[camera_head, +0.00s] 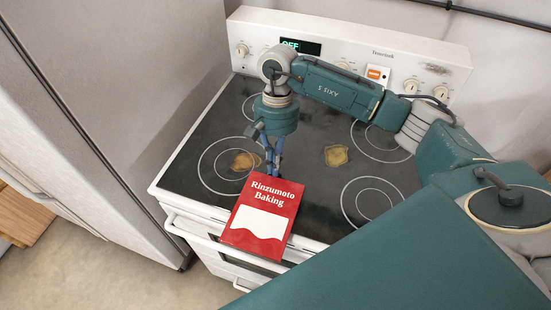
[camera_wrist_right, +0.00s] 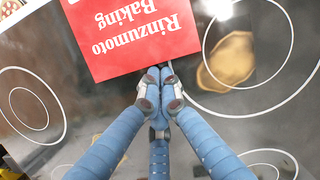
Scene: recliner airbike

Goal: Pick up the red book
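The red book (camera_head: 262,217), titled "Rinzumoto Baking", shows its front cover at the front of the stove in the head view. Its lower part reaches out past the stove's front edge. My right gripper (camera_head: 270,168) points down at the book's top edge, and the book hides its fingertips there. In the right wrist view the blue fingers (camera_wrist_right: 159,82) are drawn together at the edge of the red book (camera_wrist_right: 133,30); they appear closed on that edge. My left gripper is not in view.
The black cooktop (camera_head: 311,197) has pale burner rings and brown stains (camera_head: 336,155). The control panel (camera_head: 350,62) with knobs stands behind it. A grey fridge (camera_head: 150,90) stands close on the left. Open floor (camera_head: 90,280) lies at the lower left.

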